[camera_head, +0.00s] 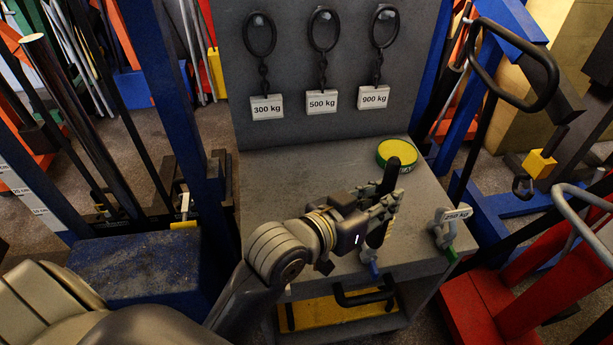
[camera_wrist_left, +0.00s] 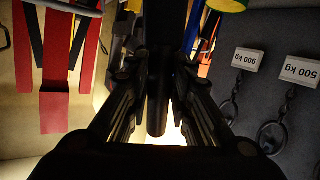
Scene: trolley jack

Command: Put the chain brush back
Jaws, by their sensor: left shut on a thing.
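My left gripper (camera_head: 384,206) is above the grey cabinet top (camera_head: 290,180). It is shut on the chain brush (camera_head: 390,176), a long dark bar with a rounded upper end and a pale bristle-like edge lower down. The brush stands nearly upright in the fingers, and its lower end looks close to the front of the cabinet top; I cannot tell whether it touches. In the left wrist view the dark brush handle (camera_wrist_left: 158,105) shows between the two fingers. My right gripper is not in view.
A round yellow and green tin (camera_head: 397,152) stands behind the brush. A grey shackle marked 250 kg (camera_head: 446,226) sits at the right front corner. Chains tagged 300 kg (camera_head: 266,107), 500 kg (camera_head: 322,102) and 900 kg (camera_head: 378,97) hang on the back panel. The cabinet top's left is clear.

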